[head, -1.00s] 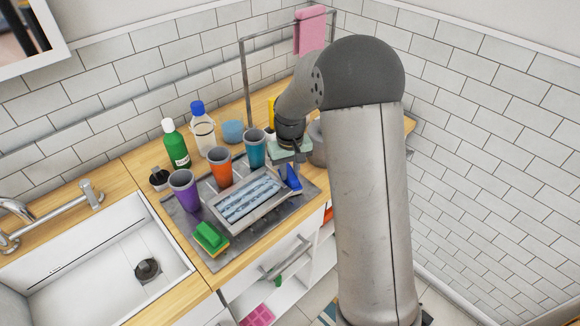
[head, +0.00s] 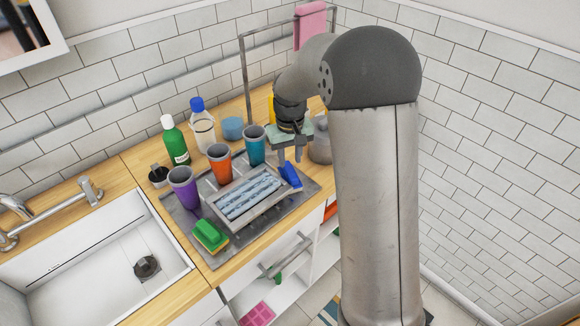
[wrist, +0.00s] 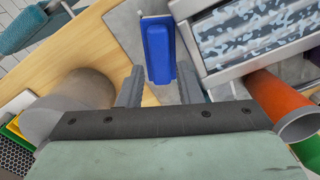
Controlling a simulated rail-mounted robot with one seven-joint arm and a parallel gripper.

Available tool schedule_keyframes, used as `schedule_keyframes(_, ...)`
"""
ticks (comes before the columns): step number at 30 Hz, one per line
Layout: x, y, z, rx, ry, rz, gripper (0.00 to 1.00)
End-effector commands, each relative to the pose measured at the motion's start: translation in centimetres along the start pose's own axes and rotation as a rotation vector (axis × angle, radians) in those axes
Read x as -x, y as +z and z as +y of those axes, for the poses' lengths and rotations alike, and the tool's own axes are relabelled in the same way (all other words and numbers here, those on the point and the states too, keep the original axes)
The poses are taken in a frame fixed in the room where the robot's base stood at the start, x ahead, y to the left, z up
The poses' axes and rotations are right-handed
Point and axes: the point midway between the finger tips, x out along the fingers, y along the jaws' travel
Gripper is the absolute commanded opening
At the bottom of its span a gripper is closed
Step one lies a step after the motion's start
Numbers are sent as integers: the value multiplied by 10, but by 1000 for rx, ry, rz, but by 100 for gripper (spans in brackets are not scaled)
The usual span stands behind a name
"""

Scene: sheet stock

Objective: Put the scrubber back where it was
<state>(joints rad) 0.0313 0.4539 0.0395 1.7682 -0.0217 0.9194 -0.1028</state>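A blue, flat-bladed tool (head: 290,175), possibly the scrubber, stands or leans at the right end of the grey metal mat (head: 190,222), beside the framed tray. In the wrist view the blue tool (wrist: 159,50) shows just beyond and between my fingertips. My gripper (head: 289,156) is above it, pointing down. Its two fingers (wrist: 160,88) are apart with nothing visibly clamped between them. A green-and-yellow sponge-like block (head: 210,236), which could also be a scrubber, lies at the mat's front left corner.
A framed tray with a blue-white pattern (head: 213,205) lies mid-mat. Purple (head: 184,190), orange (head: 220,166) and teal (head: 254,146) cups stand behind it. A grey rounded vessel (head: 320,145) is right of my gripper. A sink (head: 80,270) is at left.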

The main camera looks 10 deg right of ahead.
Motion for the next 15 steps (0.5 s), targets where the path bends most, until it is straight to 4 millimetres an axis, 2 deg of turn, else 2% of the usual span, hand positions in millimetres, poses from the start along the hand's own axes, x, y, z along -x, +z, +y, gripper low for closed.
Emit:
schedule_keyframes(6, 47, -1, 0, 0, 0, 5, 32)
schedule_keyframes(13, 74, 0, 0, 0, 0, 2, 32)
schedule_keyframes(15, 80, 7, -1, -2, 1, 3, 32)
